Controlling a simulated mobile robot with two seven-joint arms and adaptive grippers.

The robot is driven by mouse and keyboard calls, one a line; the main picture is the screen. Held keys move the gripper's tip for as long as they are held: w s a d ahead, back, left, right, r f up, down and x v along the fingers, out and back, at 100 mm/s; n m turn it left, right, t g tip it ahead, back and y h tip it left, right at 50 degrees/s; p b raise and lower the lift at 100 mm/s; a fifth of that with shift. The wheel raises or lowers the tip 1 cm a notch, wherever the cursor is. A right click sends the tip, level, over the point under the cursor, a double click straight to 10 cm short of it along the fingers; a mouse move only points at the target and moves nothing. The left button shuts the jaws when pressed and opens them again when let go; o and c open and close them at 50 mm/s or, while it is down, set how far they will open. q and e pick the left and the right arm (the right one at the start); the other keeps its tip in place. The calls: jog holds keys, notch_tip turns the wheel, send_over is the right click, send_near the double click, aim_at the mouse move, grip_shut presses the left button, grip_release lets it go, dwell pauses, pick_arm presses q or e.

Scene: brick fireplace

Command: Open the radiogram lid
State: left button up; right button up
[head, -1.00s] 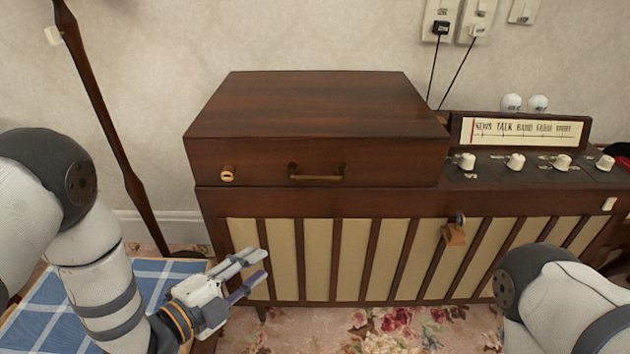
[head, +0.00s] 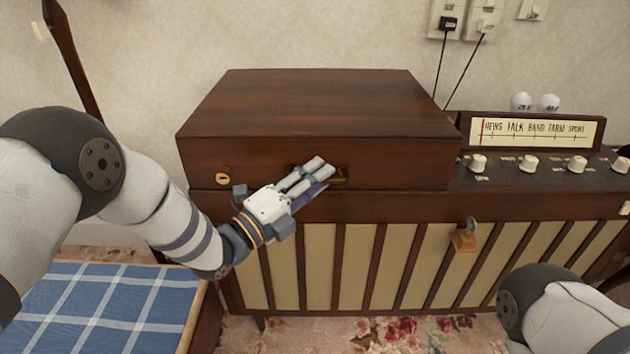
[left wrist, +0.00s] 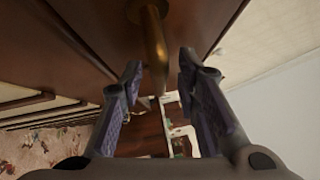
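The radiogram lid (head: 310,104) is a dark brown wooden box top at the left of the cabinet, and it is closed. Its brass handle (head: 341,174) is on the lid's front face, partly hidden behind my left gripper (head: 322,172). In the left wrist view the handle (left wrist: 154,48) runs down between the two fingertips of my left gripper (left wrist: 158,80). The fingers are apart with gaps on both sides of the bar. A small brass keyhole (head: 222,178) is left of the handle. My right gripper is outside the views; only part of my right arm shows.
The radio panel with white knobs (head: 530,164) and tuning dial (head: 535,132) is right of the lid. A key with a brown tag (head: 464,238) sticks out of the front. A blue checked surface (head: 100,305) lies at lower left.

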pick_arm(q)
grip_shut()
